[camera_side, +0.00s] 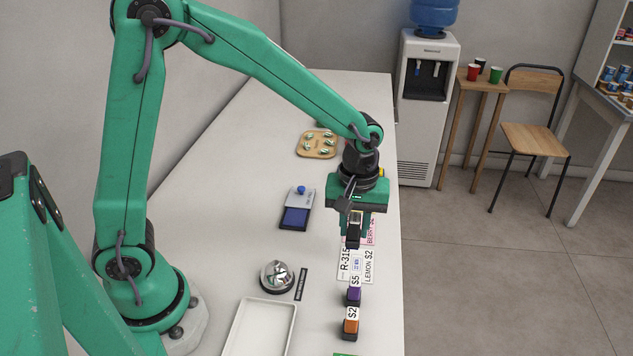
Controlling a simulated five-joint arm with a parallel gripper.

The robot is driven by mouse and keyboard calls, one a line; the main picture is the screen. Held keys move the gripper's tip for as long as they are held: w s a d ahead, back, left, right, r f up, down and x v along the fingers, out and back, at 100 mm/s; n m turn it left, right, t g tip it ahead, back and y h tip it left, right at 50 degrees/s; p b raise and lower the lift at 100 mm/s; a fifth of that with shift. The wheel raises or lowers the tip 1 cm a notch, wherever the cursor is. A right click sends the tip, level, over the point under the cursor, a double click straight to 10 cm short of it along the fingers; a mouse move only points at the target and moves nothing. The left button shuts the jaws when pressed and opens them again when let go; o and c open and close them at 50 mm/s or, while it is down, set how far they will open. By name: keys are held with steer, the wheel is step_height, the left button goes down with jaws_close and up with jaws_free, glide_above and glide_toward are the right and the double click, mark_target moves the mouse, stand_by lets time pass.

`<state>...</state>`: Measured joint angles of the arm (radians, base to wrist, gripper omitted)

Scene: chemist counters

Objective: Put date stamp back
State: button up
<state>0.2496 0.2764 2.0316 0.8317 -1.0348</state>
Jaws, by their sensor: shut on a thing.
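My gripper (354,232) hangs over the right part of the white counter, pointing down. It is shut on a small dark stamp (353,242) with a pale label on top, mostly hidden between the fingers. I cannot read its label. Below and around it lie printed cards: a white one marked R-315 (345,265), a white one marked LEMON $2 (368,267) and a pink BERRY one (369,232). Whether the stamp touches a card is unclear. A blue ink pad (296,217) lies open to the left, with a blue knob (301,189) at its far end.
A purple $5 stamp (354,295) and an orange $2 stamp (350,328) stand nearer. A silver bell (277,275), a black strip (301,284) and a white tray (262,328) lie to the left. A wooden board (306,151) lies farther back. The counter's right edge is close.

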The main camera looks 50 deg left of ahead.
steer(key=s+a+r, duration=0.2)
steer(key=s+r, duration=0.1)
steer(key=s, duration=1)
steer(key=shift+a+r, duration=0.15)
steer(key=w+a+f, duration=0.1)
steer(key=a+f, duration=0.1)
steer(key=a, duration=0.1)
steer(key=w+a+f, duration=0.2)
steer(key=a, duration=0.2)
steer(key=w+a+f, duration=0.2)
steer(key=a+f, duration=0.1)
steer(key=shift+a, duration=0.3)
steer(key=shift+f, duration=2)
steer(key=shift+f, duration=0.15)
steer(key=o, duration=0.8)
